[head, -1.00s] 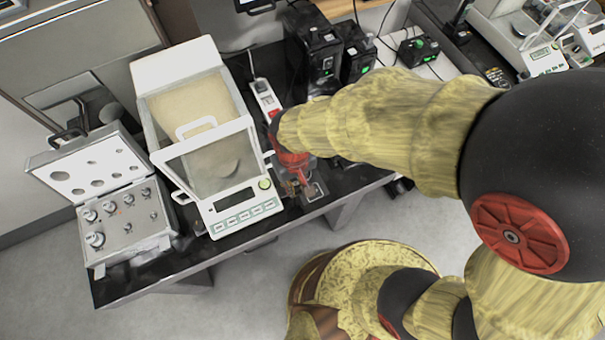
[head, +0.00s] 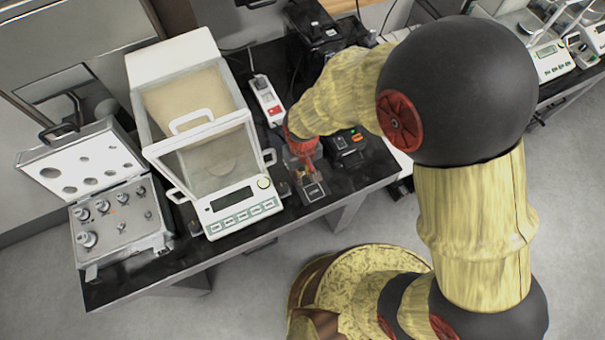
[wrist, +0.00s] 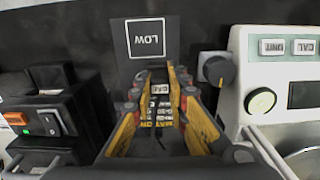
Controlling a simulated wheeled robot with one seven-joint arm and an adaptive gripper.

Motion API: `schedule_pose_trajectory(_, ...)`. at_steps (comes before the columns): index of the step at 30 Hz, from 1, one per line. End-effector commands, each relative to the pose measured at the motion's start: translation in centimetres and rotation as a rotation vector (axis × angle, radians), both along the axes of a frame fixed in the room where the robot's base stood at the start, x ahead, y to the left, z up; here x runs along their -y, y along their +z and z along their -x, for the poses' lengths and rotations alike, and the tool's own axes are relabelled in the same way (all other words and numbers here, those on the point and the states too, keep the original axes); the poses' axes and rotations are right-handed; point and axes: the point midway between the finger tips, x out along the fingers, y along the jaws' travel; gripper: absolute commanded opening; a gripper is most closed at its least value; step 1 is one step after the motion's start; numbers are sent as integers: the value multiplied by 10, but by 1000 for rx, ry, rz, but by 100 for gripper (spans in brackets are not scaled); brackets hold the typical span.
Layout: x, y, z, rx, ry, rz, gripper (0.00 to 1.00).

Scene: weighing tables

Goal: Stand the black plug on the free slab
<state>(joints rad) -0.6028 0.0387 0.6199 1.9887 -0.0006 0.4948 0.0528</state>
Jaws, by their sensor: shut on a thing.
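My gripper (wrist: 159,82) has its yellow-sided fingers closed in around a small dark thing, which I take to be the black plug; the fingers hide most of it. In the head view my gripper (head: 304,174) is low over the dark bench, just right of the white balance. A dark slab marked LOW (wrist: 148,38) lies flat just beyond the fingertips in the wrist view, and its top shows bare there. The slab also shows in the head view (head: 314,191), below the gripper. I cannot tell whether the plug touches it.
The white balance (head: 238,217) stands close left of the gripper in the head view. A black knob (wrist: 215,68) sits beside it. A black box with a switch (wrist: 48,122) is on the other side. An open weight case (head: 120,215) stands far left.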

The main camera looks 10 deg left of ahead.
Motion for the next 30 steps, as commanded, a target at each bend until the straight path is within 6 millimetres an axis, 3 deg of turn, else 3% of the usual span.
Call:
schedule_pose_trajectory(8, 0, -3, 0, 0, 0, 0, 0)
schedule_pose_trajectory(9, 0, -2, 0, 0, 0, 0, 18)
schedule_pose_trajectory(18, 0, -2, 0, 0, 0, 0, 34)
schedule_pose_trajectory(30, 0, 8, 0, 2, 0, -1, 34)
